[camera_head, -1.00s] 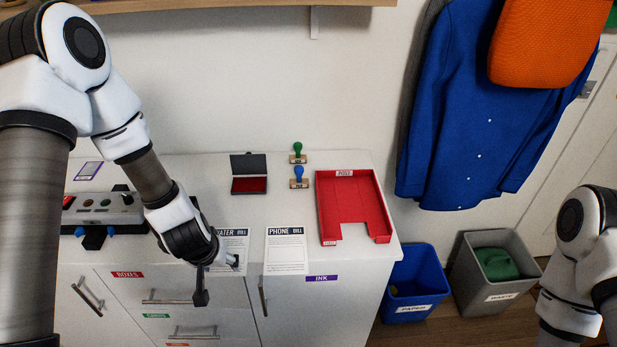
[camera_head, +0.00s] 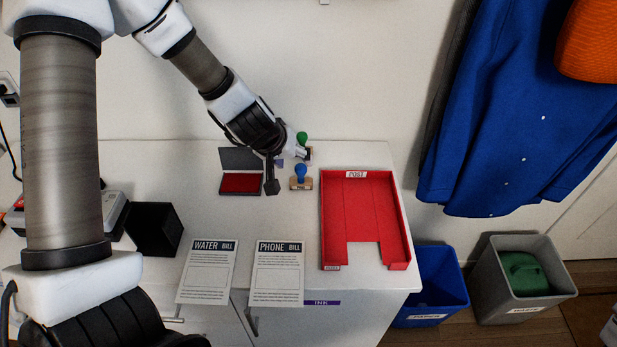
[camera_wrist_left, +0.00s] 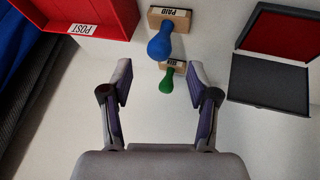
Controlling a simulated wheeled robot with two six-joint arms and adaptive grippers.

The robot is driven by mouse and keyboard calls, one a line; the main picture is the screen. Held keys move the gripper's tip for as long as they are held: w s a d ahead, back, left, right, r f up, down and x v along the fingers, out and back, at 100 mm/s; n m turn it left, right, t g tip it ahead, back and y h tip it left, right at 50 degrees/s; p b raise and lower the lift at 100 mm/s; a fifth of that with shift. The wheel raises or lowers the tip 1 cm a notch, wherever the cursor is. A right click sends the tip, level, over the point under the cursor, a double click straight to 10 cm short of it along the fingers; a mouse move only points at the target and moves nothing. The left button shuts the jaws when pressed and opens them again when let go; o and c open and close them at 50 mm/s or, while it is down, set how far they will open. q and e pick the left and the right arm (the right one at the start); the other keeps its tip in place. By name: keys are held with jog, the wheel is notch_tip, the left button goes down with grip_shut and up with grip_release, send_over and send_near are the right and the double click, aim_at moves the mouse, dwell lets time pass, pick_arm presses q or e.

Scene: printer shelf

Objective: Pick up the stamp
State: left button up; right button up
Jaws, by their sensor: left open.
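Two stamps stand on the white cabinet top. The blue-handled stamp (camera_head: 301,174), on a wooden block marked PAID, also shows in the left wrist view (camera_wrist_left: 161,42). The green-handled stamp (camera_head: 302,138) stands behind it, partly hidden by my gripper in the head view. In the left wrist view the green handle (camera_wrist_left: 167,84) lies between the open fingertips, with no visible contact. My left gripper (camera_head: 287,168) is open and empty, reaching in from the left; it also shows in the left wrist view (camera_wrist_left: 160,78). My right gripper is out of view.
An open ink pad (camera_head: 240,184) with a red surface lies left of the stamps. A red POST tray (camera_head: 333,222) is to their right. A water bill (camera_head: 207,272) and a phone bill (camera_head: 277,274) lie in front. The wall is close behind.

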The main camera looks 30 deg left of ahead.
aim_at(299, 168)
pick_arm(q)
jog(key=b+x, duration=0.1)
jog(key=x, duration=0.1)
jog(key=b+x, duration=0.2)
jog(key=x, duration=0.1)
jog(key=shift+d+f, duration=0.15)
jog(key=shift+f, duration=0.25)
jog(key=shift+w+f, duration=0.2)
jog(key=shift+w, duration=0.05)
jog(key=shift+s+r, duration=0.2)
jog(key=shift+r, duration=0.05)
jog(key=shift+s, duration=0.1)
jog(key=c, duration=0.4)
grip_shut()
